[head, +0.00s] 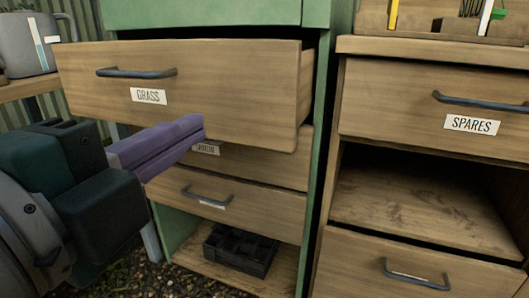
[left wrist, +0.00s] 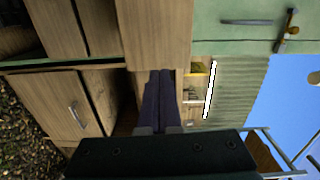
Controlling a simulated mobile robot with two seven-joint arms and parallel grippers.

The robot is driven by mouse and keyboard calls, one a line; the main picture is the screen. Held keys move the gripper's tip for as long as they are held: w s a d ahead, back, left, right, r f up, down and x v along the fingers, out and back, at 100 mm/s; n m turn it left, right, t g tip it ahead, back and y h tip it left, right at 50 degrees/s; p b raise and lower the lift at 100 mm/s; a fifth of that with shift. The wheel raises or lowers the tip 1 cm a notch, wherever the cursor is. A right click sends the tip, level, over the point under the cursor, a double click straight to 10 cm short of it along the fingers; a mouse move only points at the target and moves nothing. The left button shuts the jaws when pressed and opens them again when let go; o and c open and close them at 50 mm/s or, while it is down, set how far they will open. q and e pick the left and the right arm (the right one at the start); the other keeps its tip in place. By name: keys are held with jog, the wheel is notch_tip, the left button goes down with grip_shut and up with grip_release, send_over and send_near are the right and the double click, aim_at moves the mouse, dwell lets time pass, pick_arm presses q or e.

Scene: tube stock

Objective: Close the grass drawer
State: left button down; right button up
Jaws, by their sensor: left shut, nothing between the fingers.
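The grass drawer (head: 225,85) is a wooden drawer in the green cabinet, with a dark bar handle (head: 137,73) and a white GRASS label (head: 149,96). It stands pulled out, its right side wall showing. My left gripper (head: 203,128) comes in from the left, its purple fingers shut with nothing between them. The fingertips overlap the drawer front's lower edge in the head view; I cannot tell whether they touch it. The shut fingers also show in the left wrist view (left wrist: 160,74), pointing at wooden surfaces. My right gripper is out of view.
Below are a drawer with a partly hidden label (head: 206,149), another drawer with a handle (head: 208,197), and a black crate (head: 240,250) on the bottom shelf. At right stands a wooden cabinet with a SPARES drawer (head: 430,110) and an open compartment. A grey watering can (head: 25,45) stands at left.

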aim_at(262, 101)
pick_arm(q)
jog(key=shift+m, duration=0.4)
jog(key=b+x, duration=0.1)
jog(key=x, duration=0.3)
jog(key=f+b+x, duration=0.1)
jog(key=b+x, duration=0.1)
jog(key=x, duration=0.3)
jog(key=b+x, duration=0.2)
jog(key=x, duration=0.2)
jog(key=shift+d+f, duration=0.2)
jog(key=shift+d, duration=0.2)
jog(key=shift+w+d+r, duration=0.1)
jog(key=shift+w+d, duration=0.05)
jog(key=shift+w, duration=0.3)
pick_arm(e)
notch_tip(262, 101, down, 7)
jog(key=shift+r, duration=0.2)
